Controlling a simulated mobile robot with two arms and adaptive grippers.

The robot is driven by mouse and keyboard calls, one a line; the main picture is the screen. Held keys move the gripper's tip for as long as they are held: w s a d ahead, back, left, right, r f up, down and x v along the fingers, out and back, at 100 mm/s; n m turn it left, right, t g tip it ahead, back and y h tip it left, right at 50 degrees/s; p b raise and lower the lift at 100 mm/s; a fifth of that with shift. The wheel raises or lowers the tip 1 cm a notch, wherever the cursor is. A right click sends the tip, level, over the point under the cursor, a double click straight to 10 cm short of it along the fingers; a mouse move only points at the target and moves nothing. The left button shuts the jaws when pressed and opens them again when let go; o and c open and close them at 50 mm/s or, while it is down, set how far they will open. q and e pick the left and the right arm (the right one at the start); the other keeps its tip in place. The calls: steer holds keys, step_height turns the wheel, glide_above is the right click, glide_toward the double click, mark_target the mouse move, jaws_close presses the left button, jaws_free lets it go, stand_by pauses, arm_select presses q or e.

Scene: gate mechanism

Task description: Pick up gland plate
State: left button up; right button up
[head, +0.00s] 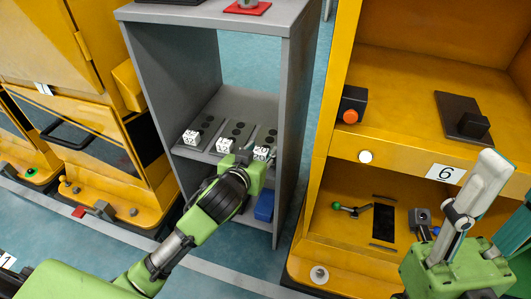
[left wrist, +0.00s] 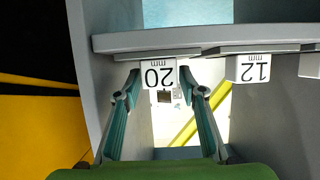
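Three dark gland plates with holes lie side by side on the middle shelf of the grey rack: a left one (head: 201,130), a middle one (head: 234,134) and a right one (head: 266,136). Each has a white tag at its front. My left gripper (head: 254,154) is at the front of the right plate and partly covers it. In the left wrist view, my left gripper (left wrist: 159,88) is open, with its fingers on either side of the tag reading 20 mm (left wrist: 158,74). Contact cannot be told. My right gripper (head: 478,195) is at the lower right; its opening is unclear.
The grey rack (head: 292,130) has side walls close to my left gripper. A blue block (head: 264,205) lies on its lower level. A yellow cabinet (head: 395,155) marked 6 stands to the right, a yellow machine (head: 60,120) to the left. A 12 mm tag (left wrist: 249,68) is beside the 20 mm one.

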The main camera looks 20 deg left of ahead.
arm_select(q)
steer(key=shift+w+f, duration=0.15)
steer(key=shift+w, duration=0.3)
jaws_close()
steer(key=shift+r, duration=0.25)
